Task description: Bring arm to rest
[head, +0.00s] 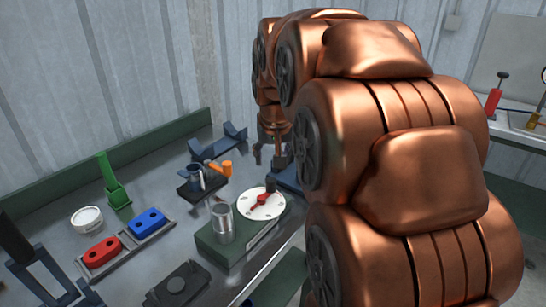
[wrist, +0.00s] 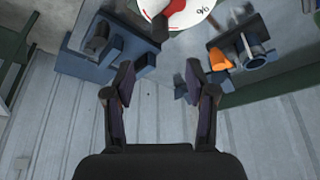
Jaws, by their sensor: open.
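My copper-coloured arm fills the right half of the head view and reaches over the bench. My gripper (head: 269,153) hangs down at its far end, partly hidden by my own arm, near the bench's back right. In the wrist view my gripper (wrist: 159,79) shows two dark fingers spread apart. Nothing is between the fingertips; the grey ribbed wall shows behind them.
The metal bench (head: 150,185) carries a dial gauge (head: 262,205) beside a metal cylinder (head: 222,222), an orange part (head: 226,168), a red block (head: 102,252), a blue block (head: 147,222) and a green upright (head: 112,182). A blue fixture (wrist: 105,50) shows in the wrist view.

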